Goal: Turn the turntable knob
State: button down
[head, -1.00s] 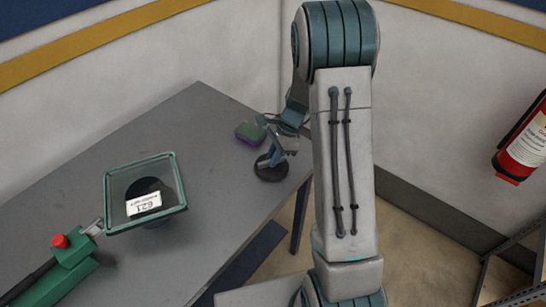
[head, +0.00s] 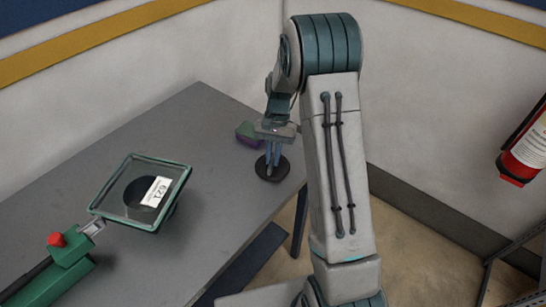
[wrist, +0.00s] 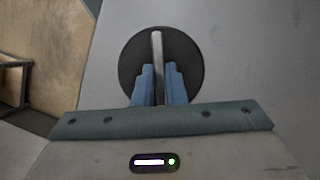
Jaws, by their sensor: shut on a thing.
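The turntable knob is a dark round disc (head: 284,172) with a raised pale bar, near the table's right edge. The wrist view looks down on the knob (wrist: 157,42) and its bar, which runs nearly up and down the picture. My gripper (head: 272,162) points down at the knob, its blue fingers around the bar. In the wrist view the fingers (wrist: 158,82) are on both sides of the bar, shut on it. The turntable carries a glass tray with a green rim (head: 111,189), standing tilted in the picture, with a white label reading 621 (head: 157,191).
A green and purple block (head: 246,132) sits just behind my gripper. A green fixture with a red button (head: 56,239) stands at the lower left. The grey table (head: 215,215) is clear between tray and knob. A fire extinguisher (head: 530,145) hangs at the right.

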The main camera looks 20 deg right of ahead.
jog(key=n+h, duration=0.1)
jog(key=n, duration=0.2)
jog(key=n+h+b, duration=0.1)
jog(key=n, duration=0.1)
jog(key=shift+w+a+n+g, duration=0.1)
jog(key=shift+a+n+g, duration=0.05)
jog(key=shift+n+g, duration=0.2)
dwell(0.5)
jog(key=c, duration=1.5)
grip_release()
jog(key=shift+r, duration=0.1)
jog(key=b+v, duration=0.1)
jog(key=v, duration=1.2)
jog(key=shift+a+r, duration=0.15)
jog(key=shift+r, duration=0.15)
